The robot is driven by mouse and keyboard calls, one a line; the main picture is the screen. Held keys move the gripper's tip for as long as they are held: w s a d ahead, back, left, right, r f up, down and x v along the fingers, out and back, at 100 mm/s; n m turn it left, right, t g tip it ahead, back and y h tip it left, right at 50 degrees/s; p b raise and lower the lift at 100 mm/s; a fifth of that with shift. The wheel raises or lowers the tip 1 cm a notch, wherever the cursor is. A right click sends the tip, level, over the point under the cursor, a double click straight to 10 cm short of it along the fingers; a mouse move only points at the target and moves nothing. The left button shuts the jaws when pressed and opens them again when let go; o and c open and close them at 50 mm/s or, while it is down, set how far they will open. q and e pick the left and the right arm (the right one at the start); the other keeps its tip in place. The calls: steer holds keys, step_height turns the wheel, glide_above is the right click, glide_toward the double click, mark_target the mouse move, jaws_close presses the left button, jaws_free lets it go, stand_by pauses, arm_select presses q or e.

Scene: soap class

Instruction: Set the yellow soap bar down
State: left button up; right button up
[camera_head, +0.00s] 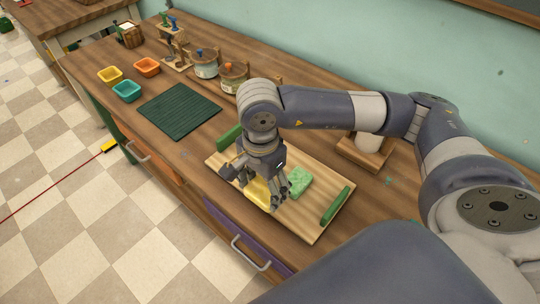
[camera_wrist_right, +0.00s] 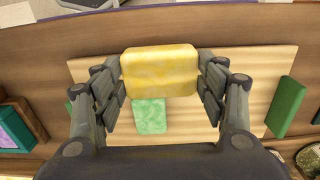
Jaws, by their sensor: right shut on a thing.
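The yellow soap bar (camera_wrist_right: 160,70) is held between the two sides of my right gripper (camera_wrist_right: 161,84). In the head view my right gripper (camera_head: 264,196) points down over the light wooden tray (camera_head: 308,226) with green handles, and part of the yellow soap bar (camera_head: 257,191) shows between its fingers. I cannot tell whether the bar touches the tray. A green soap bar (camera_head: 299,181) lies on the tray just right of the gripper; it also shows in the wrist view (camera_wrist_right: 149,117). My left gripper is not in view.
A dark green ribbed mat (camera_head: 180,110) lies left of the tray. Beyond it are yellow, orange and teal small bins (camera_head: 126,91) and jars (camera_head: 205,64). A wooden stand with a white cylinder (camera_head: 368,145) is behind the tray. Drawers (camera_head: 245,238) front the counter.

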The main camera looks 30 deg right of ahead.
steer(key=w+d+p, duration=0.1)
steer(key=w+d, duration=0.1)
steer(key=w, duration=0.2)
steer(key=w+d+p, duration=0.1)
steer(key=w+d, duration=0.1)
steer(key=w, duration=0.2)
steer(key=w+d+f+p, duration=0.1)
steer(key=w+d, duration=0.1)
steer(key=w, duration=0.2)
steer(key=shift+d+f, duration=0.1)
steer(key=shift+d, duration=0.05)
steer(key=shift+w+d, duration=0.1)
steer(key=shift+w, duration=0.1)
step_height(320, 180, down, 3)
steer(key=shift+r+p, duration=0.15)
steer(key=shift+p, duration=0.65)
steer(key=shift+f, duration=0.4)
steer(key=shift+f, duration=0.1)
steer(key=shift+f, duration=0.15)
steer(key=o, duration=1.1)
